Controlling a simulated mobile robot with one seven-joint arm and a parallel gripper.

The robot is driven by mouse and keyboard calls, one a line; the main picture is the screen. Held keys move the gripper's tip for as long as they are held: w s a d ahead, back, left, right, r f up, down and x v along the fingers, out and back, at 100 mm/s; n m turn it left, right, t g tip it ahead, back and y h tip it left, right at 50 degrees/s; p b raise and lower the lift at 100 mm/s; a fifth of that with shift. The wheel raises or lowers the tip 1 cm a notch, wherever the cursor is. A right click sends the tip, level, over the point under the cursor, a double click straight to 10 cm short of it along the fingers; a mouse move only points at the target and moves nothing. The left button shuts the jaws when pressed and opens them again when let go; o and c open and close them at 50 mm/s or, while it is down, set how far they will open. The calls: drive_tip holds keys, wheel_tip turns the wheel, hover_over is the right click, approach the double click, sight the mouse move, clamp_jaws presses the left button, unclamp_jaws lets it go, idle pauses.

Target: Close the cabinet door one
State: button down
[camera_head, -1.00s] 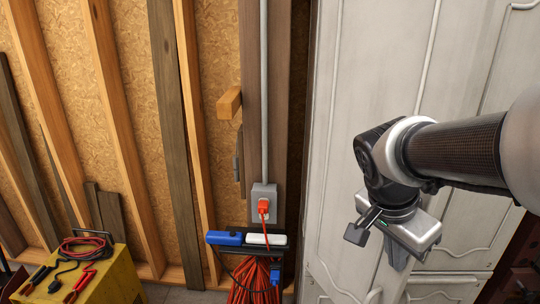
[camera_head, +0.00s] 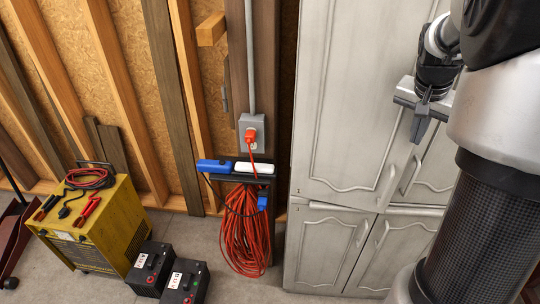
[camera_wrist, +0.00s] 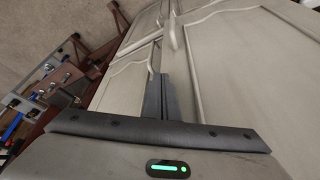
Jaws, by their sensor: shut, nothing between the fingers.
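The pale cabinet stands at right in the head view. Its upper left door, cabinet door one (camera_head: 335,110), carries a small "1" at its lower left corner and a curved handle (camera_head: 386,186) at its lower right. The door looks shut or nearly shut; I cannot tell whether it sits flush. My gripper (camera_head: 420,128) is shut and empty, pointing down in front of the upper doors, right of door one's handle. In the wrist view, my fingers (camera_wrist: 160,98) are together against the panels and handles; whether they touch is unclear.
Lower cabinet doors (camera_head: 325,248) look shut. Left of the cabinet are a wall outlet (camera_head: 252,130), a coiled orange cord (camera_head: 245,232), a yellow welder (camera_head: 90,225) and black battery boxes (camera_head: 152,268). Some floor (camera_head: 215,235) is clear.

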drive_tip(key=shift+w+d, duration=0.25)
drive_tip(key=shift+w, duration=0.3)
drive_tip(key=shift+w+d, duration=0.2)
drive_tip(key=shift+w, duration=0.3)
drive_tip(key=shift+s, duration=0.15)
